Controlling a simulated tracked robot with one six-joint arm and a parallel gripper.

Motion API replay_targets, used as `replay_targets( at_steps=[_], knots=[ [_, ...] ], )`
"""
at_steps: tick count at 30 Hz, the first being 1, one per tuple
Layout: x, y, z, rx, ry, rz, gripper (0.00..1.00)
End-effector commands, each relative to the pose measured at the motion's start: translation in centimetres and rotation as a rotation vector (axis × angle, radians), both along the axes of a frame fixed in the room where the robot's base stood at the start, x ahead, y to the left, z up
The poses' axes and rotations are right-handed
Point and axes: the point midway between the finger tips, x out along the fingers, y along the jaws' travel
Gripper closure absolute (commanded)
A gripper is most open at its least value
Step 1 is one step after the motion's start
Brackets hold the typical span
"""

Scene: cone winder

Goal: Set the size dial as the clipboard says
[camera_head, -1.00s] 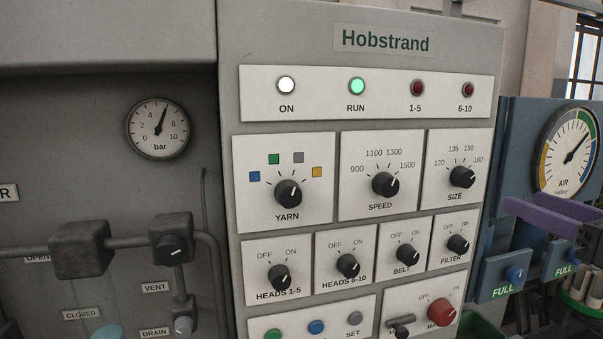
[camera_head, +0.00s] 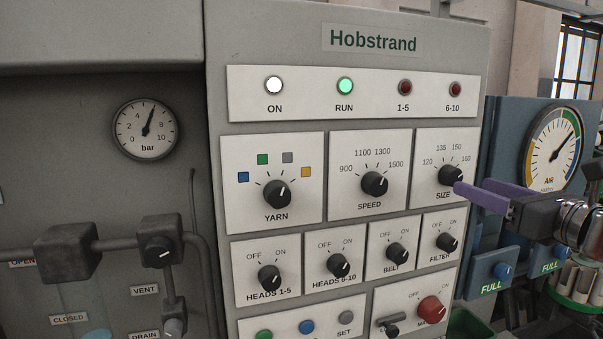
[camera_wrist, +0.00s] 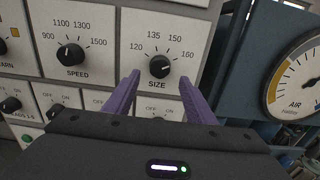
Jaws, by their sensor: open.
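The SIZE dial (camera_head: 450,175) is a black round knob with a white pointer line, on a white plate marked 120, 135, 150 and 160. Its pointer leans up and right, toward the 160 side. In the wrist view the dial (camera_wrist: 160,66) appears between the tips of my purple fingers. My gripper (camera_head: 470,185) is open, entering from the right in the head view, with one fingertip close to the dial's lower right. My gripper (camera_wrist: 160,77) holds nothing; I cannot tell whether a finger touches the knob. The clipboard is not in view.
The SPEED dial (camera_head: 374,184) is left of the SIZE dial, and the FILTER dial (camera_head: 448,242) is just below. A red knob (camera_head: 432,309) sits lower. The AIR gauge (camera_head: 554,147) on a blue housing stands right of the panel, behind my gripper.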

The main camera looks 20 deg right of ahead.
Motion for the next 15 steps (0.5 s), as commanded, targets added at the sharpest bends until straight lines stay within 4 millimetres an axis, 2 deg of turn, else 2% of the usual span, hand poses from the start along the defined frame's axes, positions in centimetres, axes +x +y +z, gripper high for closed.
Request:
replay_targets(
  at_steps=[9,15],
  knots=[
    [3.9,0.2,0.0,0.002,-0.001,0.004,0.50],
    [5.5,0.3,0.0,0.001,0.000,0.003,0.50]
  ],
)
